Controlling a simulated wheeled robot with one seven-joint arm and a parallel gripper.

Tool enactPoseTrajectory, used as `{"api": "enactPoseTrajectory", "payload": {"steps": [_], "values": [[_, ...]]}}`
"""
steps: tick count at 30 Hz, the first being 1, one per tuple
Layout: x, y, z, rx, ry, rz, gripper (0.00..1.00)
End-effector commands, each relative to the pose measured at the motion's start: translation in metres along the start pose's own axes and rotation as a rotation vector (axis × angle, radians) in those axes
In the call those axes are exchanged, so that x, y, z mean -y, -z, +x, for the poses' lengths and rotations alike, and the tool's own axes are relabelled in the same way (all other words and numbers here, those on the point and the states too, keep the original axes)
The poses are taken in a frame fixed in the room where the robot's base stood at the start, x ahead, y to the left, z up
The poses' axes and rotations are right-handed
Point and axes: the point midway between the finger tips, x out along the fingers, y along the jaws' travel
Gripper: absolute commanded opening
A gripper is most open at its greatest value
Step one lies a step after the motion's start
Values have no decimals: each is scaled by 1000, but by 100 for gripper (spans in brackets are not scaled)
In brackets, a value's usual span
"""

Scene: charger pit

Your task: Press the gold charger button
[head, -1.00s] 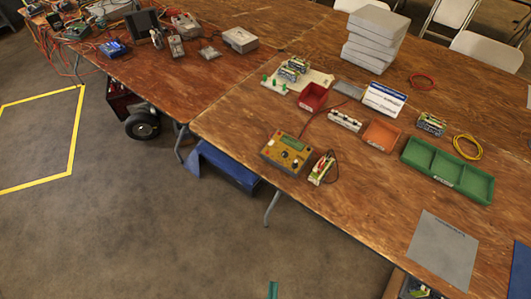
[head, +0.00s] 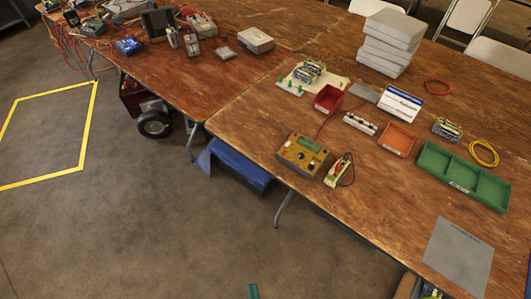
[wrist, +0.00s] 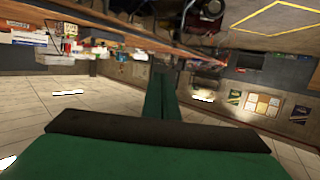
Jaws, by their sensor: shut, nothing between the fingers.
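The gold charger (head: 303,154) sits near the front edge of the wooden table in the head view. It has a green screen and several small knobs or buttons; which one is its button is too small to tell. My gripper (wrist: 162,82) shows in the wrist view as two green fingers shut together with nothing between them. Only a green tip of it shows at the bottom edge of the head view, over the floor, well apart from the charger. The charger cannot be made out in the wrist view.
Beside the charger stands a small battery pack (head: 338,171) with a wire. A red bin (head: 328,99), an orange tray (head: 397,139) and a green tray (head: 462,176) lie on the wooden table (head: 360,215). A blue thing (head: 240,163) is under it. Open floor (head: 150,230) lies in front.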

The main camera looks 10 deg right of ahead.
Motion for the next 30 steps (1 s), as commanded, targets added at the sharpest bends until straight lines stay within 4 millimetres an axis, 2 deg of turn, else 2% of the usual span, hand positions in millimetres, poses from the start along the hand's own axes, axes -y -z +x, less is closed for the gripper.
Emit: {"api": "enactPoseTrajectory", "payload": {"steps": [11,16,20,24,30], "values": [[0,0,0,0,0,0,0],[-4,-6,16,5,-3,6,0],[-15,-17,49,25,-18,22,0],[-32,-28,96,55,-44,51,0],[-60,-31,164,97,-100,111,0]]}}
